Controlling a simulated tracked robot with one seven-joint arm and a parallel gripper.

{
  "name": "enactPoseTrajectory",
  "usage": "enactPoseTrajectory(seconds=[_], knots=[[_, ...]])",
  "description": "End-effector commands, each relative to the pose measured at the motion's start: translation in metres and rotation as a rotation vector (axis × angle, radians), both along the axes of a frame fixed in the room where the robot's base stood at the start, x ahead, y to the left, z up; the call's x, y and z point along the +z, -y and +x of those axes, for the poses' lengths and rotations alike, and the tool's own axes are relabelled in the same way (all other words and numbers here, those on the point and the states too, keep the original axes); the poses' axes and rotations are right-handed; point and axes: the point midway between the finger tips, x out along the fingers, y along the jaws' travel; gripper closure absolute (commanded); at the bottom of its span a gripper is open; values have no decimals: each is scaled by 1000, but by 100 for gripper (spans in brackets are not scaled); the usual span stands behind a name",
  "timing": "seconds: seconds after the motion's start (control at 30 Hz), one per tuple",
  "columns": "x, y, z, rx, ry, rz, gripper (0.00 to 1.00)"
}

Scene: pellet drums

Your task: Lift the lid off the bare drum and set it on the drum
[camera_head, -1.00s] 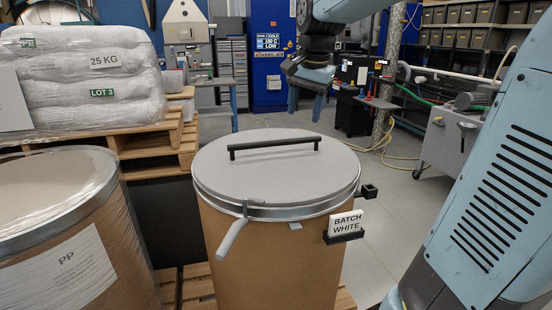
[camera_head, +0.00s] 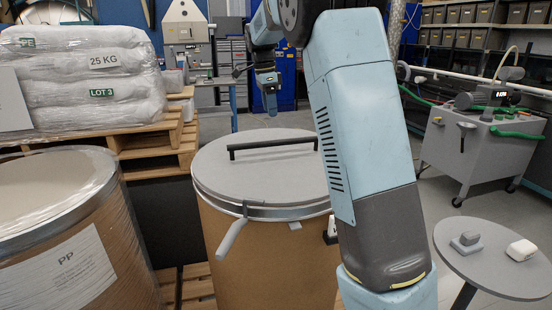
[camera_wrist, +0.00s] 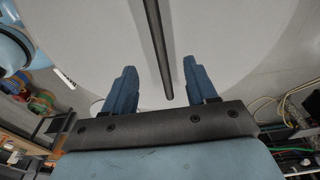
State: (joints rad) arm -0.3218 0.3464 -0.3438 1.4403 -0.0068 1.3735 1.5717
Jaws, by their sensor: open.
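The bare brown drum (camera_head: 262,265) stands upright in the middle of the head view. Its grey lid (camera_head: 215,175) sits on top, with a black bar handle (camera_head: 272,144) and a metal clamp lever (camera_head: 232,236) hanging at the front. My gripper (camera_head: 271,110) is in the air beyond the far side of the lid in the head view. In the wrist view, the gripper (camera_wrist: 158,72) is open and empty, its blue fingers on either side of the handle's line (camera_wrist: 158,45). The gap between fingers and handle is hard to judge. My arm hides the lid's right edge.
A film-wrapped drum (camera_head: 90,225) labelled PP stands at the left with a beige top surface. Wrapped sacks (camera_head: 75,75) lie on pallets (camera_head: 150,150) behind it. A small round table (camera_head: 490,262) is at the right, and a grey cart (camera_head: 475,150) beyond it.

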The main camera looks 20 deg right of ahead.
Motion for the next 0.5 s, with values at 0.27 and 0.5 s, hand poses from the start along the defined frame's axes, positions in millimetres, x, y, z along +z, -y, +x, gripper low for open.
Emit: enactPoseTrajectory(seconds=[0.27, 0.5], knots=[[-46, 6, -1, 0, -3, 0, 43], [-75, 10, -1, 1, -1, 0, 43]])
